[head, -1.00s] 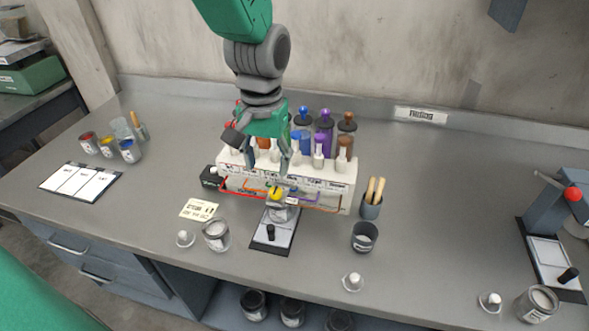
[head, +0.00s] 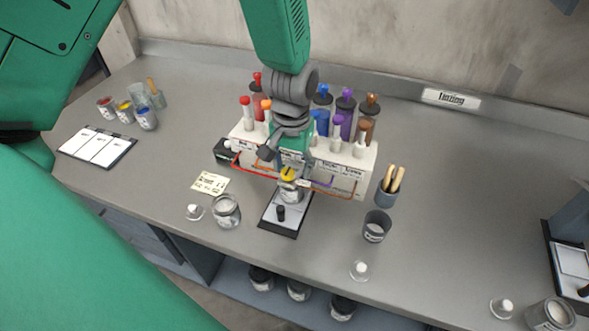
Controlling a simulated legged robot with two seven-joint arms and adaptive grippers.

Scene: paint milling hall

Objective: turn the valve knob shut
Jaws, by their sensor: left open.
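A small yellow knob (head: 288,173) shows at the front of the white dispenser rack (head: 357,152), just above a glass jar (head: 290,190). My left gripper (head: 284,160) comes down from above in front of the rack, close behind and above the yellow knob. It is open, with one dark finger out to the left; the other finger is hard to make out against the rack. I cannot tell whether a finger touches the knob. The gripper hides the middle of the rack. My right gripper is not in view.
The jar stands on a black-edged scale (head: 284,215). An open jar (head: 226,210) is at left, a dark cup (head: 376,226) and a stick holder (head: 387,191) at right. Coloured pipes run along the rack's front. The bench right of the cups is mostly clear.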

